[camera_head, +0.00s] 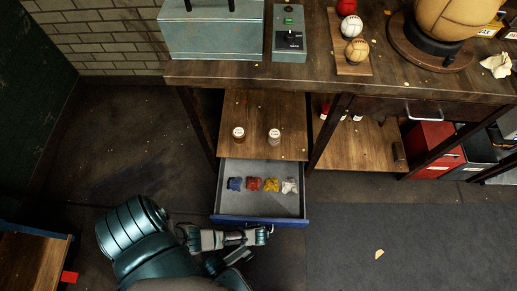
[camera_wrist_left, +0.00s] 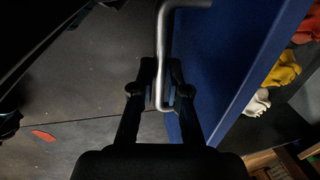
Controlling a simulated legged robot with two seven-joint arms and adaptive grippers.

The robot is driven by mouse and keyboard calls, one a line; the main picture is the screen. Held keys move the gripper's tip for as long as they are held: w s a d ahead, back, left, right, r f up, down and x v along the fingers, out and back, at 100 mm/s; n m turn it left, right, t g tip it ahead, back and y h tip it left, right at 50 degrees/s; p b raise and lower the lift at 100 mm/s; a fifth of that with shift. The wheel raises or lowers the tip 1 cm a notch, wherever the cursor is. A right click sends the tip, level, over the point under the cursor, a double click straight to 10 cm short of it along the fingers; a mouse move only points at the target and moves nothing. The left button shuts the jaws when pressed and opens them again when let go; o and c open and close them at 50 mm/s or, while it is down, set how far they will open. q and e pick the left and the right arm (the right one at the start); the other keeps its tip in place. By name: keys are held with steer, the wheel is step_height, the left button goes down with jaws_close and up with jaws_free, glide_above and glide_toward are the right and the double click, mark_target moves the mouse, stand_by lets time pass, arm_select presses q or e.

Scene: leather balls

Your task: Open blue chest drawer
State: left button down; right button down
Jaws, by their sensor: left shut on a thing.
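The blue chest drawer (camera_head: 260,218) is pulled out below the workbench in the head view. Its grey inside shows a row of small blue, red, yellow and white items (camera_head: 262,185). Its blue front also shows in the left wrist view (camera_wrist_left: 225,60). My left gripper (camera_head: 262,234) is at the drawer's front edge. In the left wrist view the gripper (camera_wrist_left: 162,90) has its fingers shut around the metal handle (camera_wrist_left: 180,5) of the drawer. My right gripper is not in view.
The workbench (camera_head: 300,72) above carries a metal box (camera_head: 212,35), a control box (camera_head: 289,40) and balls on a wooden board (camera_head: 350,67). Two small jars (camera_head: 238,133) stand on the wooden surface behind the drawer. A red box (camera_head: 430,148) is at the right. The floor at front right is mostly clear.

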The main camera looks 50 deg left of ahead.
arm_select(q)
steer(key=c, duration=1.2)
jaws_free()
steer(key=shift+s, duration=0.1)
steer(key=shift+r, duration=0.1)
steer(key=r, duration=0.3)
steer(key=s+d+r, duration=0.1)
steer(key=r, duration=0.3)
steer(key=d+r, duration=0.1)
steer(key=r, duration=0.3)
steer(key=shift+s+r, duration=0.2)
steer(key=shift+r, duration=0.05)
